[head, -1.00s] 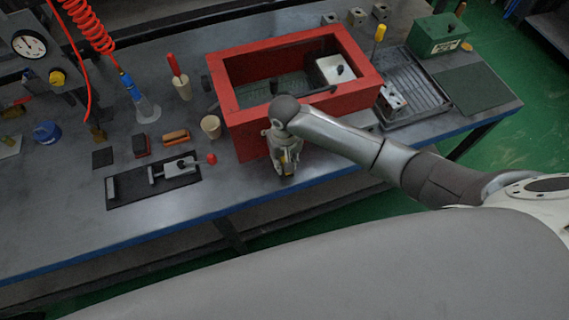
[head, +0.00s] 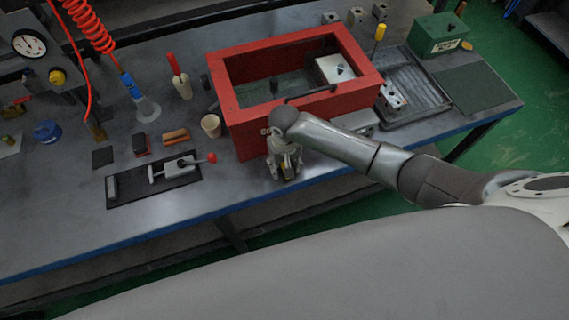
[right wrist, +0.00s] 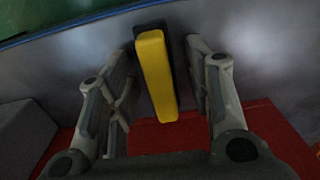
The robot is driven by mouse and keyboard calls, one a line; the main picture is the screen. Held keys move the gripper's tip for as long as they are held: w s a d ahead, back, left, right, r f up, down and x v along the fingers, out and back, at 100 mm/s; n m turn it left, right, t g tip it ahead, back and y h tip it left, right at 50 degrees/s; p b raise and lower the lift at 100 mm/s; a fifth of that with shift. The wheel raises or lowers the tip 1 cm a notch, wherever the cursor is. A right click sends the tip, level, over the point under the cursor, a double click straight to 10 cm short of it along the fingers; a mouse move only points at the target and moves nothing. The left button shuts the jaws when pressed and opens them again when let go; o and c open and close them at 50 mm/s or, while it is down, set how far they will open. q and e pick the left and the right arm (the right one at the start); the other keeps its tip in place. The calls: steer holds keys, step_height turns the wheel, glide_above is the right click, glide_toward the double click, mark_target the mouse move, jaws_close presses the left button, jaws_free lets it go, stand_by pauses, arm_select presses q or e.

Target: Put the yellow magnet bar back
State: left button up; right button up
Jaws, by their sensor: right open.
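The yellow magnet bar (right wrist: 157,75), a yellow block with a dark backing, is between the two fingers of my right gripper (right wrist: 165,85) in the right wrist view. The fingers are open, with a gap on each side of the bar. In the head view my right gripper (head: 285,168) points down at the front wall of the red box (head: 245,125), near the table's front edge. The bar is mostly hidden by the gripper there, with only a small yellow patch showing. My left gripper is not in view.
A black mat (head: 130,198) with a red-knobbed clamp lies left of the gripper. A beige cup (head: 211,125) stands beside the red box. A ribbed black tray (head: 425,100) is to the right. The table front (head: 240,195) between mat and gripper is clear.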

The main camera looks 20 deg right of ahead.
steer(key=shift+r, duration=0.1)
step_height(320, 180, up, 12)
steer(key=shift+b, duration=0.45)
stand_by(0.3)
